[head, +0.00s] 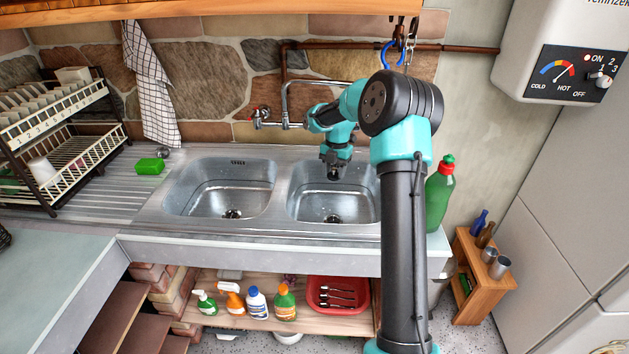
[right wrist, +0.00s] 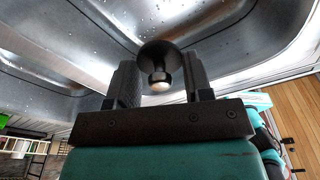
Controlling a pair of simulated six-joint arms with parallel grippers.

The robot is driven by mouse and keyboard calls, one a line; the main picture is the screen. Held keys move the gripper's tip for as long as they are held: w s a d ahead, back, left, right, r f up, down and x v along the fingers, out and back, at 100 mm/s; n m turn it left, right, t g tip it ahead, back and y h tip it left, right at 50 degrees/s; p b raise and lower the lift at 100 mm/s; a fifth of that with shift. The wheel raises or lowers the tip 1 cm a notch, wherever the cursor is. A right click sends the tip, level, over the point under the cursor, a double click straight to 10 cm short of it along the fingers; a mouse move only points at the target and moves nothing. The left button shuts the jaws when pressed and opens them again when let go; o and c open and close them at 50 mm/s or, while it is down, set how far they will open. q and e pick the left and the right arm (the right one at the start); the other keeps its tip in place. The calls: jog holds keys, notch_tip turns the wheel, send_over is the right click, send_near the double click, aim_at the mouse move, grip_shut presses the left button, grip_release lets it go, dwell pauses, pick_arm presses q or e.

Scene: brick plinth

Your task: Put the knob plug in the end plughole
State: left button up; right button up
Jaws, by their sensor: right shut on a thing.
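My right gripper (head: 335,175) hangs over the right sink basin (head: 308,196), with its fingertips pointing down. In the right wrist view, the gripper (right wrist: 160,85) is shut on the knob plug (right wrist: 160,56), a dark round disc with a small knob, held between the two fingers. In the head view the plug is too small and dark to make out clearly. The right basin's plughole (head: 333,219) shows at its bottom, below the gripper and apart from it. The left basin (head: 190,190) has its own plughole (head: 231,214). My left gripper is not in view.
A tap (head: 286,105) stands behind the basins. A green bottle (head: 438,198) stands right of the right basin. A green sponge (head: 149,166) lies on the drainer, near a dish rack (head: 60,165). The left basin is clear.

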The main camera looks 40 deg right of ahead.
aim_at(333, 221)
jog(key=shift+d, duration=0.55)
jog(key=shift+f, duration=0.15)
jog(key=shift+f, duration=9.95)
jog(key=shift+f, duration=0.4)
jog(key=o, duration=1)
jog(key=r, duration=0.5)
jog(key=d+r, duration=0.1)
jog(key=r, duration=1.1)
jog(key=shift+w+d+r, duration=0.15)
jog(key=shift+w+d, duration=0.15)
jog(key=shift+d, duration=0.1)
